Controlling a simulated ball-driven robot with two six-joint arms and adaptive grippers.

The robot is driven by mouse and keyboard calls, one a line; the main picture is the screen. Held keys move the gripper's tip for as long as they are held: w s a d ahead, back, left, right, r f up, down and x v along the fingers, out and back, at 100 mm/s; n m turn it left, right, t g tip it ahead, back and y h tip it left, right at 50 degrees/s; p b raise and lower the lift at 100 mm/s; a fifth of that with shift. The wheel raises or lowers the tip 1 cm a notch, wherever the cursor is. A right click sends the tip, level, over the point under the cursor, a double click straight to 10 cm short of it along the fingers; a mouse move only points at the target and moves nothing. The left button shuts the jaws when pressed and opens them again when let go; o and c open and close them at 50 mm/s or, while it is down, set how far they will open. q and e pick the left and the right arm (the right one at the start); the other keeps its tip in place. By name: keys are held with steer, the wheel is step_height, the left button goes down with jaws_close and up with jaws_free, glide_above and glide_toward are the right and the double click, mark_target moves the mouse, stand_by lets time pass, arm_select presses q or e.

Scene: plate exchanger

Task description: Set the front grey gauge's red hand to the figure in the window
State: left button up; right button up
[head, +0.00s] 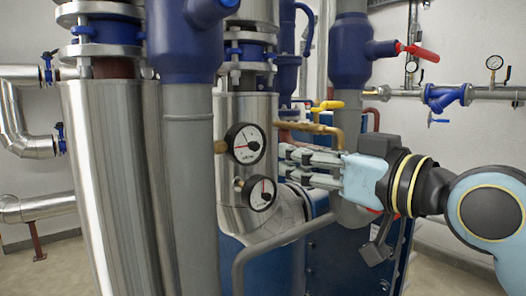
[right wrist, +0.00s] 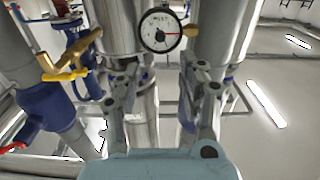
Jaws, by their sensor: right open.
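Two round gauges with white faces and dark rims sit one above the other on the metal piping in the head view: an upper gauge (head: 245,143) and a lower gauge (head: 260,193). My right gripper (head: 284,164) is open and empty just right of them, its fingers pointing left. In the right wrist view, one gauge (right wrist: 160,30) shows beyond and between the open fingers (right wrist: 160,72), apart from them. Its red hand points right in that view. I cannot tell which gauge is the grey one, and the window figure is too small to read. My left gripper is out of view.
A thick grey pipe (head: 190,200) stands close left of the gauges. A yellow valve handle (head: 330,104) and brass pipe lie just above my right gripper. A red valve handle (head: 418,52) and a wall gauge (head: 494,63) are farther right.

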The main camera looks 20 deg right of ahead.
mark_target(257, 147)
steer(key=p+x, duration=0.1)
steer(key=x, duration=0.9)
steer(key=shift+w+f, duration=0.1)
jaws_close()
